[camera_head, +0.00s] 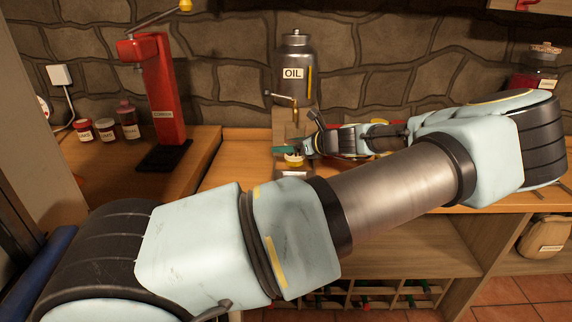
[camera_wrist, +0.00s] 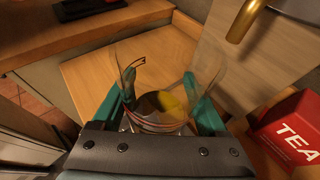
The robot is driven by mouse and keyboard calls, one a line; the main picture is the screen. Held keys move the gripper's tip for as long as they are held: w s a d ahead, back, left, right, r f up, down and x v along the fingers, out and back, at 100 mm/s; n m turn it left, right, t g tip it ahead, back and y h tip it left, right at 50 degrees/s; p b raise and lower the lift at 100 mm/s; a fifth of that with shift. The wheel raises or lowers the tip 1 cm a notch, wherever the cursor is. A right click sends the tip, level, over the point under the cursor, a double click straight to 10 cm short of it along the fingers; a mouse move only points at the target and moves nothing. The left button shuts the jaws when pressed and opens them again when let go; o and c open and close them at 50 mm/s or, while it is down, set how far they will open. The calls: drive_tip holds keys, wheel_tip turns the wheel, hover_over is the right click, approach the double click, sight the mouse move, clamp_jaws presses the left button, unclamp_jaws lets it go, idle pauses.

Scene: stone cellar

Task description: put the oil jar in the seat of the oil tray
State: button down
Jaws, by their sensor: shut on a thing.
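The oil jar (camera_wrist: 165,108) is clear glass with a yellow patch of oil inside, seen in the wrist view. My gripper (camera_wrist: 160,90) is shut around it, with one teal finger on each side. In the head view my gripper (camera_head: 291,151) is small, over the counter below the oil can's spout, and the yellow of the jar (camera_head: 294,158) shows beside it. A pale label (camera_head: 293,174) lies just below the jar; I cannot tell if it belongs to the oil tray. I cannot make out the tray's seat, and my arm covers much of the counter.
A metal oil can (camera_head: 296,62) with a brass spout (camera_head: 284,97) stands on a wooden stand behind the gripper. A red corker (camera_head: 163,90) and several small jars (camera_head: 107,131) stand at left. A red TEA box (camera_wrist: 290,128) is close on the right in the wrist view.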

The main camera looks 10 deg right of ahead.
sight(289, 162)
drive_tip(key=shift+f+p, duration=0.55)
drive_tip(key=shift+f, duration=2.4)
drive_tip(key=shift+f, duration=0.15)
unclamp_jaws()
drive_tip(key=shift+s+d+r, duration=0.2)
drive_tip(key=b+v, duration=0.3)
drive_tip(key=v, duration=0.8)
drive_tip(key=shift+s+d+r, duration=0.1)
